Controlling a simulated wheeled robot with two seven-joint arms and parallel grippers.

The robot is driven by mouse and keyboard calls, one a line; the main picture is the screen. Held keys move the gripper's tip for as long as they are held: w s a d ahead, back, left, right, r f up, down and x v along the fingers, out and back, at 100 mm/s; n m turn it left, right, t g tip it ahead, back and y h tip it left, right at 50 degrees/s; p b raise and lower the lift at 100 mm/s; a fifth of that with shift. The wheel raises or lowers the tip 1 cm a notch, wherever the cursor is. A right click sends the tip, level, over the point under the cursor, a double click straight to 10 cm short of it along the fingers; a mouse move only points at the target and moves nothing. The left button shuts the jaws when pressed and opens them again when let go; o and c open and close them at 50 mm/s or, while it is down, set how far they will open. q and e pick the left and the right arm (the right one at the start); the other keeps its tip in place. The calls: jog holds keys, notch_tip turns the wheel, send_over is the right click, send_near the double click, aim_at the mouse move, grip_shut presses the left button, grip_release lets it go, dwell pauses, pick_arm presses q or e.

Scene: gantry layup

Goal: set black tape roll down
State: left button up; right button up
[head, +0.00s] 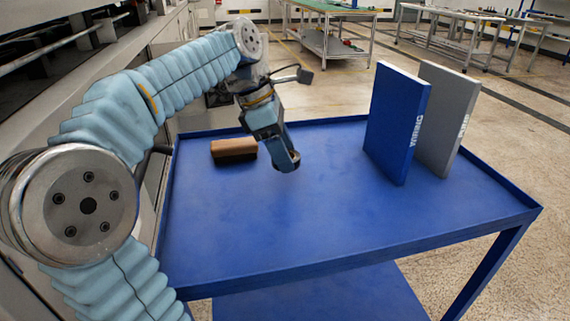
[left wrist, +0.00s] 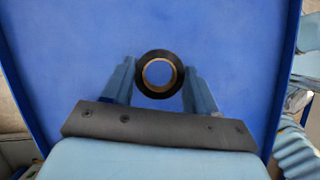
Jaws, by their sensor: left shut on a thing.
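The black tape roll (left wrist: 160,94) shows in the left wrist view as a black ring with a tan core, between the two fingers of my left gripper (left wrist: 160,88). The blue table top shows through its hole. In the head view my left gripper (head: 287,162) is over the blue table (head: 300,215), left of its middle, and the roll (head: 285,166) is a small dark shape at the fingertips, mostly hidden. My left gripper is shut on the roll. I cannot tell whether the roll touches the table. My right gripper is not in view.
A brown block with a dark lower part (head: 234,149) lies on the table just left of the gripper. A blue binder-like box (head: 397,122) and a grey one (head: 446,118) stand upright at the right. The table's front and middle are clear; it has a raised rim.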

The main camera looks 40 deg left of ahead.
aim_at(291, 178)
pick_arm(q)
jog(key=shift+w+f, duration=0.15)
jog(key=shift+f, duration=0.75)
jog(key=shift+w+f, duration=0.1)
jog(key=shift+f, duration=0.8)
jog(key=shift+b, duration=0.3)
jog(key=shift+f, duration=0.15)
jog(key=o, duration=1.1)
jog(key=p+v, duration=0.2)
jog(key=v, duration=1)
jog(key=shift+r+p, duration=0.2)
jog(key=shift+p, duration=0.2)
